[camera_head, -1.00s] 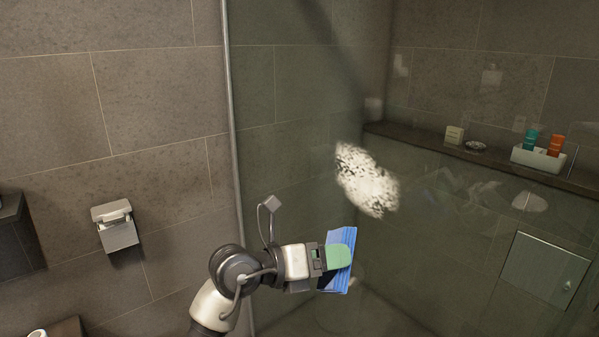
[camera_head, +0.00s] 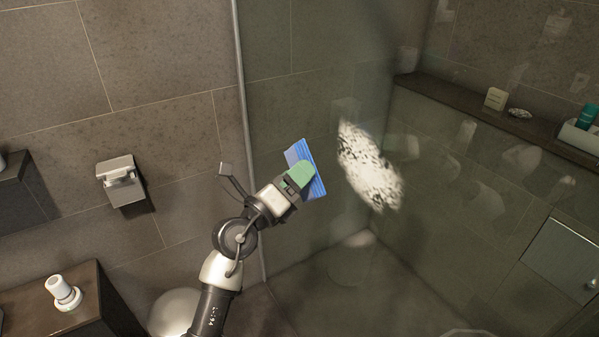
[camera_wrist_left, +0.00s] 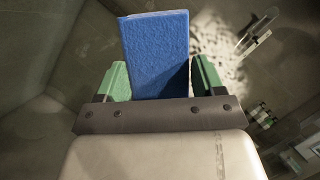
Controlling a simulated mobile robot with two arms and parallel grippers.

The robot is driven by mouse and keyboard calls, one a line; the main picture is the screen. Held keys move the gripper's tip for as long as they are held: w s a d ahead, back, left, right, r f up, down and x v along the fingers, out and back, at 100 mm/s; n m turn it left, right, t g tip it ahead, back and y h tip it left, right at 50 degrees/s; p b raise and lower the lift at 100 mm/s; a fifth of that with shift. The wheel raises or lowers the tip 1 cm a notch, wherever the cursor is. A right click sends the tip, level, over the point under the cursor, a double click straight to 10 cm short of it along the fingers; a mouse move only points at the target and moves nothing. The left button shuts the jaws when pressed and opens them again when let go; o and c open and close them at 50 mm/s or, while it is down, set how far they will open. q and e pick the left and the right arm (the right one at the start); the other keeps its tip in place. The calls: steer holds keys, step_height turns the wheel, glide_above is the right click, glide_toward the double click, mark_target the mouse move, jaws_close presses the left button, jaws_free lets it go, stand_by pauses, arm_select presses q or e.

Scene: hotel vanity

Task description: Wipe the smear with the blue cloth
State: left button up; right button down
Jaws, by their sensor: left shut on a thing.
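The white, speckled smear (camera_head: 368,168) is on the glass panel, right of centre in the head view. It also shows behind the cloth in the left wrist view (camera_wrist_left: 222,38). My left gripper (camera_head: 303,174) is shut on the blue cloth (camera_head: 314,186), a flat folded piece standing out past the green fingertips. In the left wrist view the cloth (camera_wrist_left: 155,50) rises between the two green fingers. In the head view the cloth is just left of the smear, with a gap in the picture between them. My right gripper is not in view.
A metal post (camera_head: 243,120) edges the glass panel on the left. A paper holder (camera_head: 121,181) is on the tiled wall. A white object stands on a dark cabinet (camera_head: 30,312) at lower left. A ledge (camera_head: 455,105) with toiletries is at upper right.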

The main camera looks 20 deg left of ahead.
mark_target(335, 155)
arm_select(q)
steer(key=w+d, duration=0.1)
steer(key=w, duration=0.1)
steer(key=w+d+b, duration=0.1)
steer(key=d, duration=0.1)
steer(key=shift+w, duration=0.4)
steer(key=shift+w+d, duration=0.6)
steer(key=shift+w, duration=0.15)
stand_by(0.5)
steer(key=shift+p, duration=0.3)
